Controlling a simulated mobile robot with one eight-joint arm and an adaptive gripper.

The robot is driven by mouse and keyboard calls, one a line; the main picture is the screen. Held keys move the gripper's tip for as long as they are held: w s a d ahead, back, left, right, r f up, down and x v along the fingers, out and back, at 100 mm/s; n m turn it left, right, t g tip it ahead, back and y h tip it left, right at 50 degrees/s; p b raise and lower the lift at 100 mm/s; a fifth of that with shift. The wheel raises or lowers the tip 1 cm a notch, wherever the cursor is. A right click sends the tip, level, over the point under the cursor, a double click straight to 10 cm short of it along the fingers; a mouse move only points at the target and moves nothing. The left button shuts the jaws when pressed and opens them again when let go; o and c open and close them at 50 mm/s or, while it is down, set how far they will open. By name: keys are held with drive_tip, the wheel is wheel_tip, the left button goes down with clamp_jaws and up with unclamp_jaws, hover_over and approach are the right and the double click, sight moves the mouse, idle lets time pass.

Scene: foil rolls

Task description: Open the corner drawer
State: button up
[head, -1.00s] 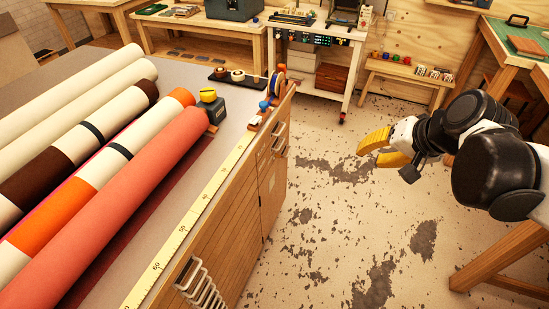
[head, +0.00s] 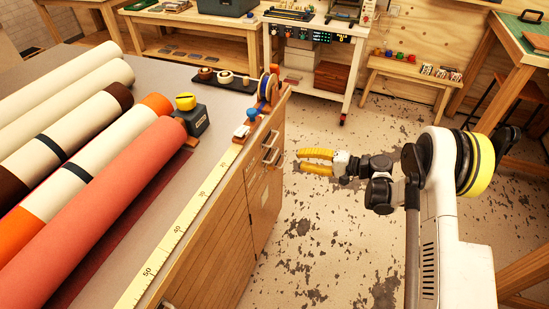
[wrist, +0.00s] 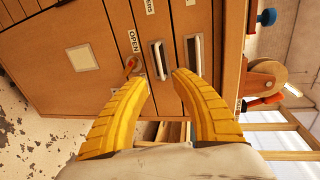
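The wooden cabinet (head: 225,220) under the worktable has two metal pull handles at its far corner. One handle is the upper one (head: 273,137), the other sits just below it (head: 268,155). In the wrist view the cabinet front appears turned sideways, with one handle (wrist: 158,60) between the fingers' line and a second handle (wrist: 194,55) to its right. The drawers look flush and closed. My gripper (head: 301,160) has yellow fingers, spread apart and empty, pointing at the cabinet front. It also shows in the wrist view (wrist: 164,80), short of the handles.
Fabric-like rolls (head: 120,200) and a tape dispenser (head: 190,115) lie on the tabletop. A bench (head: 320,60) stands behind. The floor between is clear.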

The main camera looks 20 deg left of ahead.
sight(275, 155)
drive_tip(key=b+x, duration=0.3)
drive_tip(key=x, duration=0.8)
drive_tip(key=shift+s+f+b, duration=0.1)
drive_tip(key=shift+f+b, duration=0.05)
drive_tip(key=shift+b, duration=0.15)
drive_tip(key=shift+d, duration=0.1)
clamp_jaws()
unclamp_jaws()
